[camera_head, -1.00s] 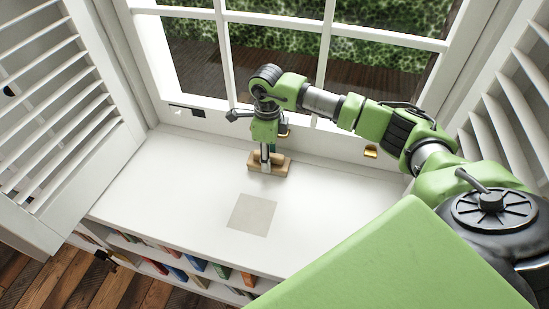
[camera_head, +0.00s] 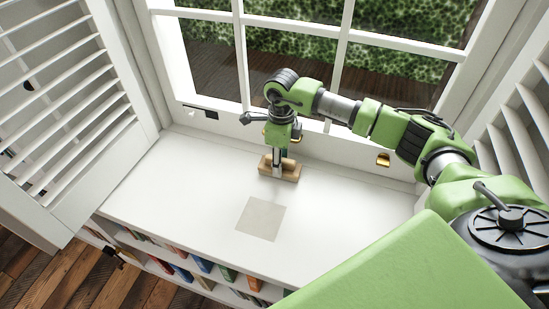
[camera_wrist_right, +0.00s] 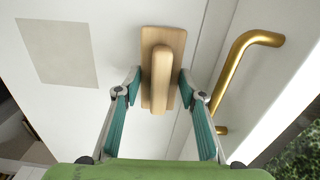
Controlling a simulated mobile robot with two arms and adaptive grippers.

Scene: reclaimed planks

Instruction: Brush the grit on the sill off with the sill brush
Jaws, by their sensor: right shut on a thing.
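The sill brush (camera_head: 292,173) is a wooden block with a raised rounded handle, on the white sill (camera_head: 180,180) near the window. It also shows in the right wrist view (camera_wrist_right: 161,62). My right gripper (camera_head: 279,166) points down at it and is shut on the brush, its fingertips at either side of the handle in the right wrist view (camera_wrist_right: 161,80). The grit (camera_head: 261,218) looks like a flat greyish square patch on the sill, nearer to me than the brush, and shows at upper left in the wrist view (camera_wrist_right: 57,53). The brush's underside is hidden. My left gripper is not in view.
The window frame (camera_head: 240,60) stands behind the sill, with brass handles (camera_head: 383,159) low on it. White louvred shutters (camera_head: 75,110) flank it on both sides. Bookshelves (camera_head: 200,268) lie under the sill's front edge. The sill left of the grit is clear.

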